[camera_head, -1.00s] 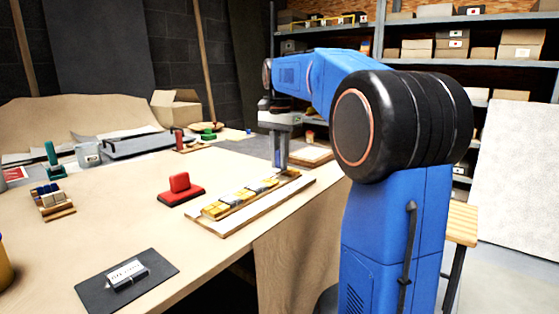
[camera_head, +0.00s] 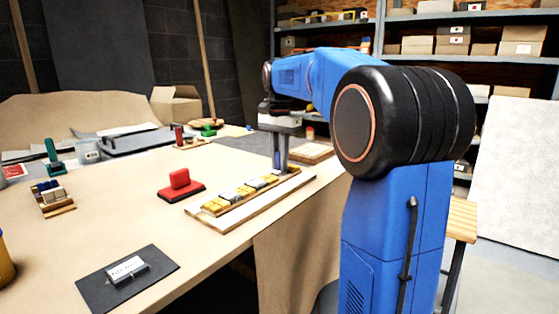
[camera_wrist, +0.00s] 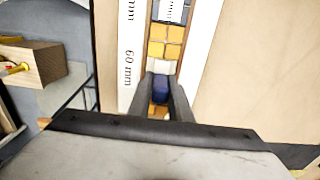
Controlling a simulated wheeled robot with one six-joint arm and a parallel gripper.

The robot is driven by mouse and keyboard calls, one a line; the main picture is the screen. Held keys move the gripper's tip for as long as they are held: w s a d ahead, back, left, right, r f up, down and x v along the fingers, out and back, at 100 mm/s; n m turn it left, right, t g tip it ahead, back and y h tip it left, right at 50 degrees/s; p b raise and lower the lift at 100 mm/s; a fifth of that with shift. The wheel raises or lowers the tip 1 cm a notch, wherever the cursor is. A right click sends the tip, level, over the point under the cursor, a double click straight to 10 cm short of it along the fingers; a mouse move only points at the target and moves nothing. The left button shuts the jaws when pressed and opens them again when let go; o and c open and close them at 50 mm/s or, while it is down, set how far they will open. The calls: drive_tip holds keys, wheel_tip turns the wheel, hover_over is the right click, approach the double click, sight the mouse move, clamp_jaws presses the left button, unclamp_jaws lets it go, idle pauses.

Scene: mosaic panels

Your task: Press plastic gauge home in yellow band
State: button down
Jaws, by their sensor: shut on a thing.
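The yellow band (camera_head: 213,206) is a row of yellow tiles with grey-white pieces among them, in a wooden-edged channel on a white board. The wrist view shows its yellow tiles (camera_wrist: 165,42) and a pale tile just beyond my fingers. My gripper (camera_head: 279,166) points down at the far end of the band. In the wrist view my gripper (camera_wrist: 161,100) is shut on a small dark blue block (camera_wrist: 161,88), over or in the channel. I cannot tell whether this block is the plastic gauge, or whether it is fully seated; its underside is hidden.
A red stamp-like block (camera_head: 180,183) stands left of the band. A dark mat (camera_head: 95,286) with a labelled piece lies near the front edge. A rack of small blocks (camera_head: 58,209) is at left. A wooden block (camera_wrist: 45,62) shows left in the wrist view.

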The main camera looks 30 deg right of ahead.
drive_tip(key=shift+f, duration=0.15)
drive_tip(key=c, duration=1.5)
unclamp_jaws()
drive_tip(key=shift+c, duration=0.2)
wheel_tip(320, 180, up, 17)
